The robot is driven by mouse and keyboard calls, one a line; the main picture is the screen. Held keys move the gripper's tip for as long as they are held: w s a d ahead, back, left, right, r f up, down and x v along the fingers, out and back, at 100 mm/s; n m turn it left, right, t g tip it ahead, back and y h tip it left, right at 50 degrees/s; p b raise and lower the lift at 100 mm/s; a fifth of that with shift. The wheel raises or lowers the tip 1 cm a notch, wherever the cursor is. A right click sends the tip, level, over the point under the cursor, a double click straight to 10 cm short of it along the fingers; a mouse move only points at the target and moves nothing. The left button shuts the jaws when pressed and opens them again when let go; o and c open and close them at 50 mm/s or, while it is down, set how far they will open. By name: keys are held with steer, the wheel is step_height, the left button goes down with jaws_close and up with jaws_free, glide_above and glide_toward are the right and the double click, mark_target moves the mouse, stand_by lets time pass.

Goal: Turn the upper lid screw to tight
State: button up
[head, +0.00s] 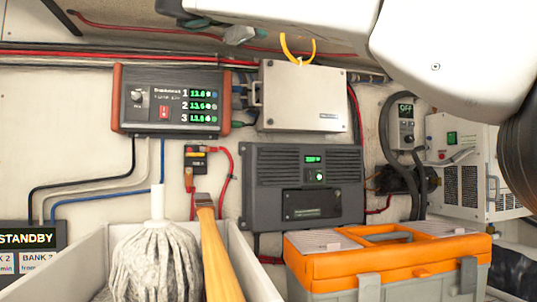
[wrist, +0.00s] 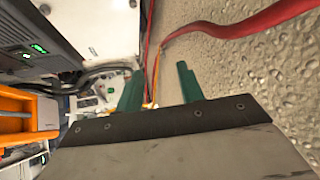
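I cannot clearly pick out the upper lid screw in either view. A pale metal box with a flat front cover (head: 303,97) hangs on the wall in the head view; any screws on it are too small to tell. A dark grey vented unit with a small front panel (head: 265,190) hangs below it. My gripper (head: 217,29) is at the top of the head view, above and left of the pale box, partly cut off by the frame. In the wrist view its two green fingers (wrist: 158,90) stand apart with nothing between them.
A red cable (wrist: 235,28) runs close past the fingers along the rough wall. A three-line display unit (head: 170,101) hangs left of the pale box. An orange-lidded toolbox (head: 390,268) and a mop (head: 157,262) stand in front below. Hoses and a white cabinet (head: 480,170) are at right.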

steer(key=w+d+f+n+t+y, duration=0.2)
steer(key=w+d+n+t+y, duration=0.15)
steer(key=n+y, duration=0.95)
steer(key=s+d+f+n+g+y, duration=0.1)
steer(key=s+d+f+n+g, duration=0.25)
steer(key=f, duration=0.75)
steer(key=s+d+f+n+g, duration=0.2)
steer(key=d+f+n+g, duration=0.15)
steer(key=f, duration=0.85)
steer(key=s+d+f+n+g+y, duration=0.1)
steer(key=s+d+f+n+g, duration=0.25)
steer(key=f, duration=0.75)
steer(key=s+d+f+m+g+h, duration=0.1)
steer(key=s+d+f+g+h, duration=0.1)
steer(key=s+d+f, duration=0.3)
steer(key=s+d+f+m+g+h, duration=0.1)
steer(key=s+d+f+g, duration=0.4)
steer(key=s+f, duration=0.5)
steer(key=s+d+f+m+g+h, duration=0.1)
steer(key=s+d+f+g+h, duration=0.2)
steer(key=s+f, duration=0.5)
step_height(320, 180, down, 4)
steer(key=d+g, duration=0.1)
steer(key=d, duration=0.1)
steer(key=shift+s+d+r, duration=0.15)
steer(key=shift+d+r, duration=0.1)
steer(key=shift+d, duration=0.05)
